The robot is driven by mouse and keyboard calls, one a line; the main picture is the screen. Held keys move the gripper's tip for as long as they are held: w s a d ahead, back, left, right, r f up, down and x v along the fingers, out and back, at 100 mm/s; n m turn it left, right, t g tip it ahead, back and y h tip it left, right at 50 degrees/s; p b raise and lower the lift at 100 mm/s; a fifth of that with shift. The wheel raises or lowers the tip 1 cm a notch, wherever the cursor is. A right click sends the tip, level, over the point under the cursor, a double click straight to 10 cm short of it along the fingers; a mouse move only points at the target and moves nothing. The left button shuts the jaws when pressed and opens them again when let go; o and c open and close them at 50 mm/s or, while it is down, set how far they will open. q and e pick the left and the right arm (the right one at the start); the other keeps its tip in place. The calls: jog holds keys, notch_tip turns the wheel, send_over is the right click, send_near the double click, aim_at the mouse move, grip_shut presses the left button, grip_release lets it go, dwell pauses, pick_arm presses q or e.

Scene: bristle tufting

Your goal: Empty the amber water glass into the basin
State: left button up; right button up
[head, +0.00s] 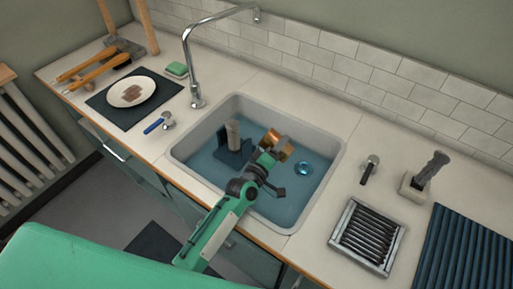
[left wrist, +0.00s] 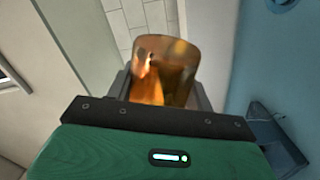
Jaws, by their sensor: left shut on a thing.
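The amber water glass (head: 279,146) is held over the basin (head: 182,152), tilted well over onto its side. My left gripper (head: 268,152) is shut on it, with a dark jaw on each side. In the left wrist view the see-through amber glass (left wrist: 165,62) stands out between the jaws of the left gripper (left wrist: 160,92). I cannot tell whether any water is in the glass. The basin has a blue-tinted floor. My right gripper is not in view.
A grey cylinder in a dark blue holder (head: 232,152) stands in the basin left of the glass. A round blue drain piece (head: 303,168) lies to its right. The chrome tap (head: 190,62) arches behind. A slatted tray (head: 367,236) sits on the right counter.

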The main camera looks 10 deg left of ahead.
pick_arm(q)
jog(key=shift+r, duration=0.15)
jog(key=shift+a+n, duration=0.15)
jog(key=shift+n, duration=0.15)
jog(key=shift+w+a, duration=0.15)
jog(key=shift+a+n+b, duration=0.1)
jog(key=shift+n+b, duration=0.3)
jog(key=shift+a+f, duration=0.1)
jog(key=shift+f, duration=0.1)
jog(key=shift+w+f+n+b, duration=0.1)
jog(key=shift+n+b, duration=0.2)
jog(key=shift+b, duration=0.05)
jog(key=shift+a, duration=0.1)
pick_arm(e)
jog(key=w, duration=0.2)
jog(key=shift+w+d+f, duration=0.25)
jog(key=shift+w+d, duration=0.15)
pick_arm(q)
jog(key=shift+f+n, duration=0.15)
jog(key=shift+n, duration=0.35)
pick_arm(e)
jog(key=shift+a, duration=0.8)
